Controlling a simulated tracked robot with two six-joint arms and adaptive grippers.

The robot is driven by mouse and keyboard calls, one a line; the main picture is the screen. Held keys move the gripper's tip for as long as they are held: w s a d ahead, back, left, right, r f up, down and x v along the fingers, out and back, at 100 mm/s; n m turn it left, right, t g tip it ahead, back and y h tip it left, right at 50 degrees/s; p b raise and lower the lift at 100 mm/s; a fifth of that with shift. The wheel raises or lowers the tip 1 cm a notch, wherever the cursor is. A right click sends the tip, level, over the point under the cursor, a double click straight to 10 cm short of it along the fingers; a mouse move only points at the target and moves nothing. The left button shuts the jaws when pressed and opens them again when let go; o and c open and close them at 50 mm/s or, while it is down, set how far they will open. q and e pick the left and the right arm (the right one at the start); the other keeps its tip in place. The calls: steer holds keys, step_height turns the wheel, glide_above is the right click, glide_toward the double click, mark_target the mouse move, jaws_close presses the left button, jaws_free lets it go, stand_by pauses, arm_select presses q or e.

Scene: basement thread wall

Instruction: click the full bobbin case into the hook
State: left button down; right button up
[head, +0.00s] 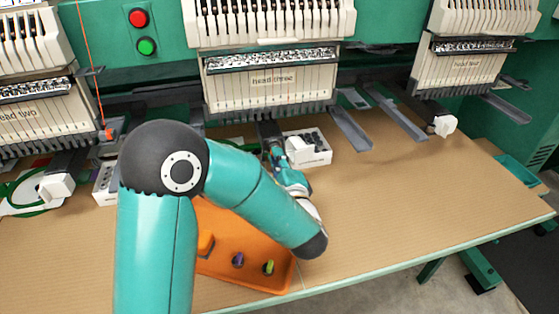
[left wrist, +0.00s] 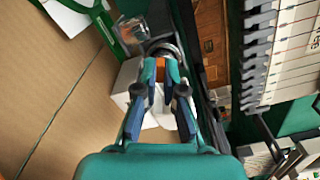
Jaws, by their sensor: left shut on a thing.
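My left gripper (head: 277,150) reaches under the middle sewing head, which is labelled head three. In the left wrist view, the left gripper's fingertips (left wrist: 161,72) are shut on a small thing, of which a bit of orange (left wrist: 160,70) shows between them. I take it for the bobbin case; the fingers hide most of it. A round metallic part (left wrist: 165,48), seemingly the hook, lies right at the fingertips. I cannot tell whether the case is seated in it or only against it. My right gripper is in neither view.
An orange tray (head: 220,222) with a purple bobbin (head: 238,260) and a yellow-green one (head: 268,267) lies on the table (head: 400,205), partly behind my left arm. A white box (head: 315,158) stands right of the gripper. Metal arms jut out at right; the table's right part is clear.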

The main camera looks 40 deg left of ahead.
arm_select(q)
steer(key=shift+w+a, duration=0.2)
steer(key=shift+a, duration=0.05)
steer(key=shift+w+a, duration=0.15)
steer(key=shift+a, duration=0.05)
steer(key=c, duration=1.2)
jaws_free()
steer(key=v, duration=1.2)
